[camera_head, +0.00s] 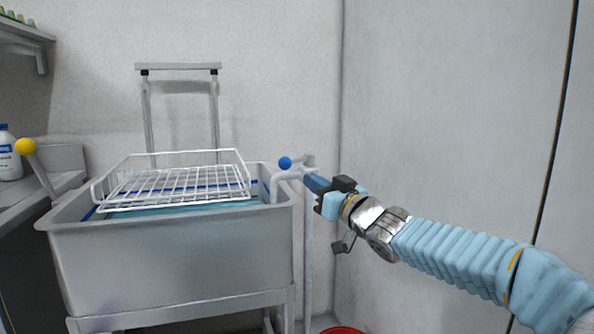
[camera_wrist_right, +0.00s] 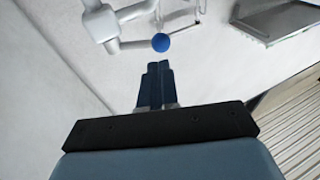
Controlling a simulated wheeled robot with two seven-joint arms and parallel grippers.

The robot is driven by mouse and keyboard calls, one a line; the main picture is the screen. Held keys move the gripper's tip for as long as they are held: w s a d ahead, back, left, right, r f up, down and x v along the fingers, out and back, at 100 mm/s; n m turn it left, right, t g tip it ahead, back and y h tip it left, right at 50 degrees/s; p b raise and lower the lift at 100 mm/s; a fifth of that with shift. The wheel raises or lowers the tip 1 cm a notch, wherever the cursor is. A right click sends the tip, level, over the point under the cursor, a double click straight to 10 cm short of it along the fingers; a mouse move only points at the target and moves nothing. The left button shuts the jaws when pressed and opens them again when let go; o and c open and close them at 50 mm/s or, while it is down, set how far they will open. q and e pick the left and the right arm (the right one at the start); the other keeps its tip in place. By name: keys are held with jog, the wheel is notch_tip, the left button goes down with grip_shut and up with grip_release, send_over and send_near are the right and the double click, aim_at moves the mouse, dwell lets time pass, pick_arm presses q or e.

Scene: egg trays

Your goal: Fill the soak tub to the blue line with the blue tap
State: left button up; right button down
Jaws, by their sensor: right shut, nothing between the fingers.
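The grey soak tub (camera_head: 180,265) stands on a metal frame at the left of the head view. Bluish water (camera_head: 185,208) shows inside it, and parts of a blue line (camera_head: 258,184) show on its inner wall. The blue tap (camera_head: 284,163) has a blue ball on its lever and a grey spout bent over the tub's right edge. In the right wrist view the blue ball (camera_wrist_right: 160,42) is just beyond my fingertips. My right gripper (camera_head: 312,181) is shut and empty beside the tap, with a small gap to the ball in the wrist view (camera_wrist_right: 154,66). My left gripper is not in view.
A white wire basket (camera_head: 175,187) sits over the tub's opening. A yellow-balled lever (camera_head: 26,146) stands at the tub's left. A white bottle (camera_head: 8,155) stands on the left counter. A red round rim (camera_head: 342,331) shows on the floor. The wall stands close behind.

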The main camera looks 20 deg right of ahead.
aim_at(289, 166)
jog(key=p+x, duration=0.1)
jog(key=x, duration=0.5)
jog(key=shift+w+a, duration=0.1)
jog(key=shift+w, duration=0.1)
jog(key=shift+a, duration=0.1)
jog(key=w+a, duration=0.3)
dwell(0.3)
